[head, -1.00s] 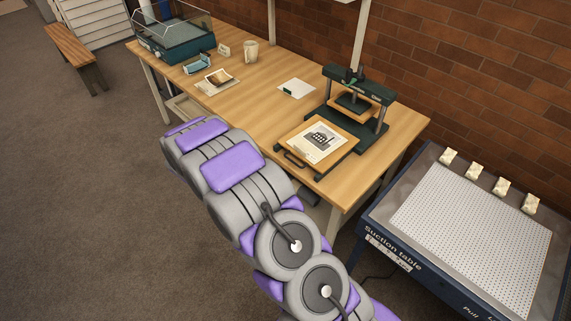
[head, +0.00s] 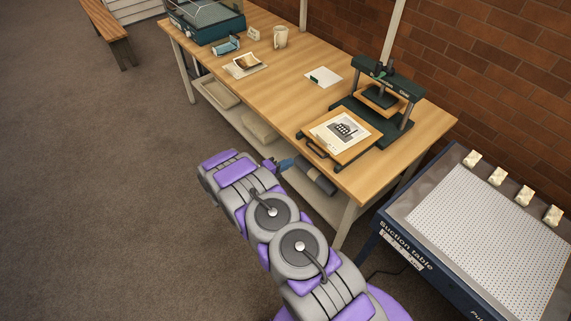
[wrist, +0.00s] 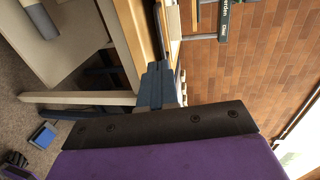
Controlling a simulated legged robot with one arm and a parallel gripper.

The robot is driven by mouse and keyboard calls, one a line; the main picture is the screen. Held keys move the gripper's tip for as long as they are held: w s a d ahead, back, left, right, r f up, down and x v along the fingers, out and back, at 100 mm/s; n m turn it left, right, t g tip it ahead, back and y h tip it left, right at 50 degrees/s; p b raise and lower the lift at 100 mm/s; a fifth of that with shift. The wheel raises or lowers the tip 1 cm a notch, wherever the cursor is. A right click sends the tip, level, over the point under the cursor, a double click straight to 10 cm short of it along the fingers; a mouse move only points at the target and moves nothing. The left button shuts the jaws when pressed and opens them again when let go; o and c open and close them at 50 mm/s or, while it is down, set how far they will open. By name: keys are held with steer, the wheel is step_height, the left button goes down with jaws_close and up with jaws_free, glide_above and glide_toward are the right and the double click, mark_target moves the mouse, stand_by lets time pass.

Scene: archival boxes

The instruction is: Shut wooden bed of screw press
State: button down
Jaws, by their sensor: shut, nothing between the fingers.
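The dark green screw press (head: 388,75) stands at the right end of the workbench. Its wooden bed (head: 360,146) is slid out toward the bench's front edge, clear of the platen, with a printed sheet (head: 341,131) lying on it. A dark handle (head: 317,151) is on the bed's front. My gripper (head: 287,163) is shut and empty, at the bench's front side, left of and apart from the handle. Its blue fingers also show together in the wrist view (wrist: 155,84). Part of the press (wrist: 225,20) shows at the top there.
The workbench (head: 290,78) also carries a mug (head: 281,37), a photo on paper (head: 244,65) and a white card (head: 322,77). Rolls lie on its lower shelf. A suction table (head: 480,225) stands close at the right. Open floor lies at the left.

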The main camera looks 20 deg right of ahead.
mark_target(341, 132)
steer(key=b+x, duration=0.1)
steer(key=x, duration=1)
steer(key=r+x, duration=0.1)
steer(key=x, duration=0.5)
steer(key=r+b+x, duration=0.1)
steer(key=x, duration=0.5)
steer(key=r+b+x, duration=0.1)
steer(key=x, duration=0.4)
steer(key=shift+w+d+r, duration=0.15)
steer(key=shift+w+d, duration=0.05)
steer(key=shift+d, duration=0.5)
steer(key=shift+w+d+b, duration=0.15)
steer(key=shift+d+b, duration=0.15)
steer(key=shift+w+r, duration=0.1)
steer(key=shift+r, duration=0.15)
steer(key=shift+d, duration=0.2)
steer(key=shift+a, duration=0.1)
